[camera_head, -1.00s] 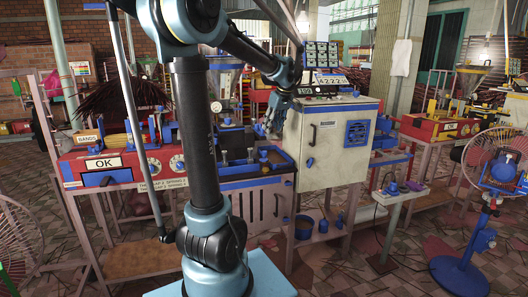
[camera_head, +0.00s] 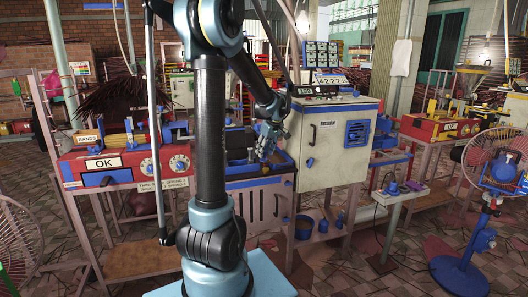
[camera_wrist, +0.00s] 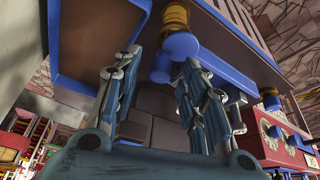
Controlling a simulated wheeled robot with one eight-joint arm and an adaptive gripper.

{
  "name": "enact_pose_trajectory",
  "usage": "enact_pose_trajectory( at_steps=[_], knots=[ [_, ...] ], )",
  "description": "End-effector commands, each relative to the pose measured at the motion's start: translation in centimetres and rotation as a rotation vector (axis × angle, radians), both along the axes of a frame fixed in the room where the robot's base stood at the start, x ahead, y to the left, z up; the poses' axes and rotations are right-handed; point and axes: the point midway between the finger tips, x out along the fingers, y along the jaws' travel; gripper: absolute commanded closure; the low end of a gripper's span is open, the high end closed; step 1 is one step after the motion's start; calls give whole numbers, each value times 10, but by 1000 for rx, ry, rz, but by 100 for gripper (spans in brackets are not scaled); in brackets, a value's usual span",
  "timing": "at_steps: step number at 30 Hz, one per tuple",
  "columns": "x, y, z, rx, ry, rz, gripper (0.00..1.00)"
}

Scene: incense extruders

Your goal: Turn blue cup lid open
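The task's blue cup lid appears to be the round blue piece (camera_wrist: 180,46) at the blue-rimmed bench tray, beside a brass-yellow ringed part (camera_wrist: 176,16) in the wrist view. A smaller blue knob (camera_wrist: 160,70) shows just below it. My gripper (camera_head: 265,150) hangs over the bench tray (camera_head: 260,181) in the head view and largely covers the blue piece there. In the wrist view my gripper (camera_wrist: 165,64) has its two fingers apart, with the blue pieces in the gap near the fingertips. I cannot tell whether either finger touches them.
A white cabinet (camera_head: 326,150) with blue trim stands close to the right of my gripper. A red machine box (camera_head: 83,165) marked OK is on the left. A fan (camera_head: 500,165) stands at the far right. A small stand (camera_head: 398,193) is right of the cabinet.

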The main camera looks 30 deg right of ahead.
Motion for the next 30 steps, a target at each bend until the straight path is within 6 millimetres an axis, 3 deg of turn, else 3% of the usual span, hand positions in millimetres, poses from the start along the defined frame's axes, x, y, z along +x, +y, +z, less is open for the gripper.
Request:
enact_pose_trajectory(
  at_steps=[7,12,13,23,30],
  knots=[
    [0,0,-1,0,0,0,61],
    [0,0,0,0,0,0,97],
    [0,0,0,0,0,0,100],
    [0,0,0,0,0,-17,100],
    [1,1,0,0,-1,-125,100]
  ],
)
